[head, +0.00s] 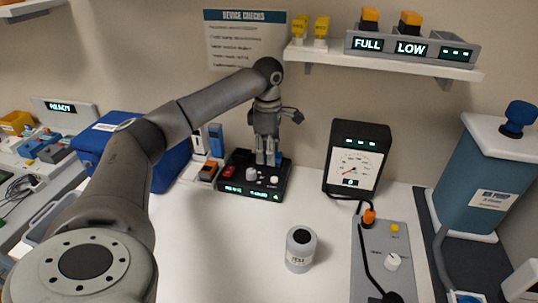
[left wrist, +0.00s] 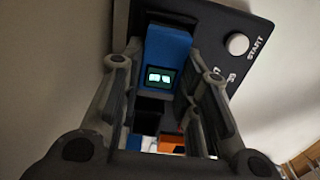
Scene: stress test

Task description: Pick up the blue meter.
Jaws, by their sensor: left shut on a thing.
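The blue meter (left wrist: 168,48) is a blue block with a small lit display, and it sits between my left gripper's fingers in the left wrist view. In the head view a blue strip of the meter (head: 278,158) shows beside the fingertips. My left gripper (head: 267,158) points down and is shut on the meter, at the back of the black device box (head: 240,190). The fingers hide much of the meter in the head view, and I cannot tell whether it touches the box. My right gripper is in neither view.
A holder with upright blue and white devices (head: 216,141) stands left of the box, by a blue bin (head: 110,135). A gauge (head: 354,160), a grey control panel (head: 385,250) and a grey jar (head: 300,249) are to the right. The white table (head: 240,255) is clear in front.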

